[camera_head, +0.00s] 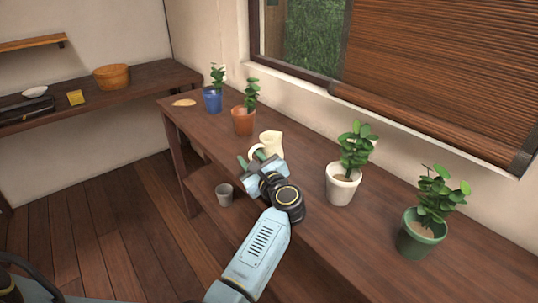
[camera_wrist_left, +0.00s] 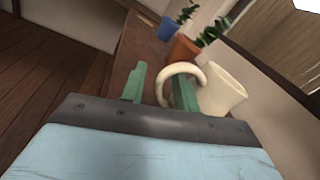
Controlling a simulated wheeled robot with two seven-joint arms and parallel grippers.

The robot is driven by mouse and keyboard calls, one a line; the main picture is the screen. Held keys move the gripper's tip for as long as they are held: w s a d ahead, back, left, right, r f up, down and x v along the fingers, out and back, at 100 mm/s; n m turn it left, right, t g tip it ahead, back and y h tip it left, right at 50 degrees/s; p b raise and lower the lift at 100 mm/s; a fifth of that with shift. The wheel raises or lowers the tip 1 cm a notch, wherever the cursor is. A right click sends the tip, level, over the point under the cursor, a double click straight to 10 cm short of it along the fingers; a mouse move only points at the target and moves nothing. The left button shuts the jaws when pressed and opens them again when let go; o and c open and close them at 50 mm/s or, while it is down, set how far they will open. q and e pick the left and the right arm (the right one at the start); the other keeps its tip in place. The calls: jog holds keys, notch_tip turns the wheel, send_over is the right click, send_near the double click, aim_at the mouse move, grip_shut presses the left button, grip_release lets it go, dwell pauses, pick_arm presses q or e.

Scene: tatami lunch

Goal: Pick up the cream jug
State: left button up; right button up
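The cream jug (camera_head: 271,143) stands upright on the long wooden counter under the window, its loop handle facing my left gripper. My left gripper (camera_head: 251,161) is at the handle, with its green fingers apart. In the left wrist view the jug (camera_wrist_left: 222,92) is just right of the fingers. There the outer side of the handle lies between the two fingers of the gripper (camera_wrist_left: 160,82), and the right finger overlaps the handle's opening. Gaps seem to remain beside the handle; contact cannot be told. My right gripper is out of view.
An orange pot (camera_head: 243,121) and a blue pot (camera_head: 212,101) with plants stand beyond the jug. A white pot (camera_head: 342,185) and a green pot (camera_head: 417,235) stand to its right. A grey cup (camera_head: 224,194) sits on the lower shelf.

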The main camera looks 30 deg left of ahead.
pick_arm(q)
grip_shut()
jog(key=shift+r, duration=0.15)
